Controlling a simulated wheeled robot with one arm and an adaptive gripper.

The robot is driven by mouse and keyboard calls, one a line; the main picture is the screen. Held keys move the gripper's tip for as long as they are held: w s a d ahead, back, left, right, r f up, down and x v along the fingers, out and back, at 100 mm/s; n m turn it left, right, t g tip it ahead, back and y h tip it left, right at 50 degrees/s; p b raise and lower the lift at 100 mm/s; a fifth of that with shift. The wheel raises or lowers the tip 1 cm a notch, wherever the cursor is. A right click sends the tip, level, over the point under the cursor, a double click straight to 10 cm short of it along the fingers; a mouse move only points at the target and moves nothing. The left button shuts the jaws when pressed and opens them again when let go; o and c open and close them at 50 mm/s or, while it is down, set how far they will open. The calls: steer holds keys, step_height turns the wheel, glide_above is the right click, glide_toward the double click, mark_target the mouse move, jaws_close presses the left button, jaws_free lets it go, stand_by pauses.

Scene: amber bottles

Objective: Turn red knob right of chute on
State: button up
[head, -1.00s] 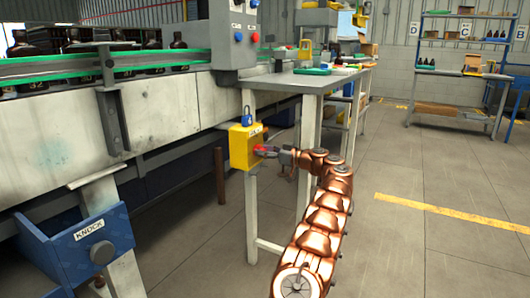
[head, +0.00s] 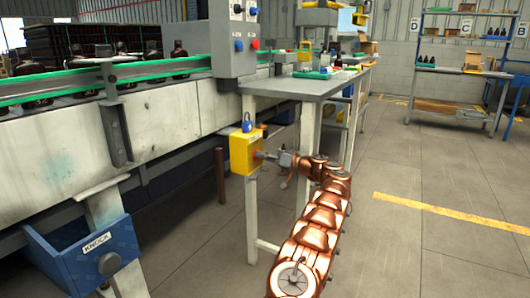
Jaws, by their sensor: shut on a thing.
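The yellow box (head: 240,157) is fixed to the pale leg of the grey table, right of the conveyor. A red knob (head: 257,154) is on the right side of this box, mostly hidden by my gripper. My gripper (head: 262,155) reaches in from the right and is shut on the knob. The copper arm comes up from the bottom of the picture to it. I cannot tell the exact angle of the knob. No part of the view is clearly marked as the chute.
A blue padlock (head: 247,126) sits on top of the yellow box. The grey table (head: 295,87) is just above my gripper. A grey control box (head: 233,40) stands on the conveyor. A blue bin (head: 78,255) is at lower left. The floor to the right is clear.

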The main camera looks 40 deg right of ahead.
steer(key=m+p, duration=0.3)
steer(key=m, duration=0.2)
steer(key=m+p, duration=0.4)
steer(key=m, duration=0.2)
steer(key=shift+d+f, duration=0.15)
steer(key=shift+m, duration=0.4)
steer(key=o, duration=1.2)
steer(key=shift+c, duration=0.2)
steer(key=v, duration=1.2)
steer(key=shift+w, duration=0.1)
